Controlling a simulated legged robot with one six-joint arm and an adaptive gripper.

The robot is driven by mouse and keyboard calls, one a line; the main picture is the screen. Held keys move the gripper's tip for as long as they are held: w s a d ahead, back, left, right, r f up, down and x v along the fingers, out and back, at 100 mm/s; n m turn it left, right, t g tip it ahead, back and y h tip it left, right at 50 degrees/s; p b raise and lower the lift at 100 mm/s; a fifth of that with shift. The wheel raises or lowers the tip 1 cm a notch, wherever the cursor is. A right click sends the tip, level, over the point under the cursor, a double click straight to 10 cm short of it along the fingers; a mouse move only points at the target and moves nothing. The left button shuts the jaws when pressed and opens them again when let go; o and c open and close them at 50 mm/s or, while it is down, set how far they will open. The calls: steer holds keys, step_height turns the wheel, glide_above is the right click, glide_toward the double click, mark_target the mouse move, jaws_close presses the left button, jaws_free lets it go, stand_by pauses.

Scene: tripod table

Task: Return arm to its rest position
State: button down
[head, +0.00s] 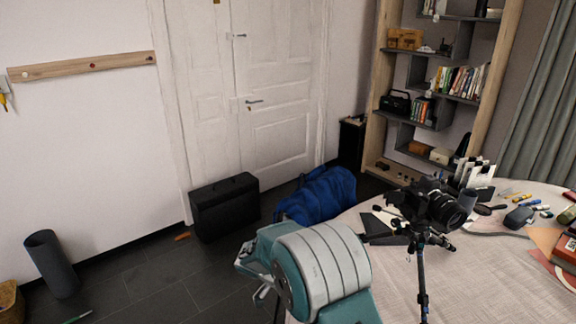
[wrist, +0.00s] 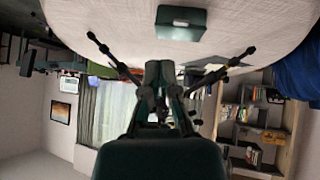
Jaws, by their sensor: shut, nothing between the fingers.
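My gripper (wrist: 164,70) shows in the middle of the wrist view, its dark teal fingers together and empty. In that view the room appears upside down. My arm (head: 318,270), teal and grey, is at the bottom centre of the head view, in front of the table's left edge. The head view does not clearly show the gripper's fingertips. A black camera (head: 432,206) on a tripod (head: 422,280) stands on the table, right of my arm. Spread black tripod legs (wrist: 105,52) show behind my gripper in the wrist view; their middle is hidden.
The pale table (head: 490,275) fills the lower right, with pens, a mouse-like object and books near its right side. A dark green box (wrist: 181,23) lies on it. A blue bag (head: 318,195) and black case (head: 225,205) are on the floor. Floor at left is mostly clear.

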steer(key=s+d+r+n+y, duration=0.2)
steer(key=s+d+r+n, duration=0.15)
steer(key=s+r, duration=0.4)
steer(key=s+d+r+n+y, duration=0.2)
steer(key=s+d+r, duration=0.3)
steer(key=r, duration=0.5)
steer(key=s+d+r+n+t+y, duration=0.1)
steer(key=s+r+n+y, duration=0.1)
steer(key=s, duration=0.6)
steer(key=s+d+r+n+t+y, duration=0.1)
steer(key=s+r+n+t+y, duration=0.1)
steer(key=s+n, duration=0.3)
steer(key=s+r, duration=0.1)
steer(key=s, duration=0.2)
steer(key=shift+d+r+t, duration=0.2)
steer(key=shift+r+t, duration=0.1)
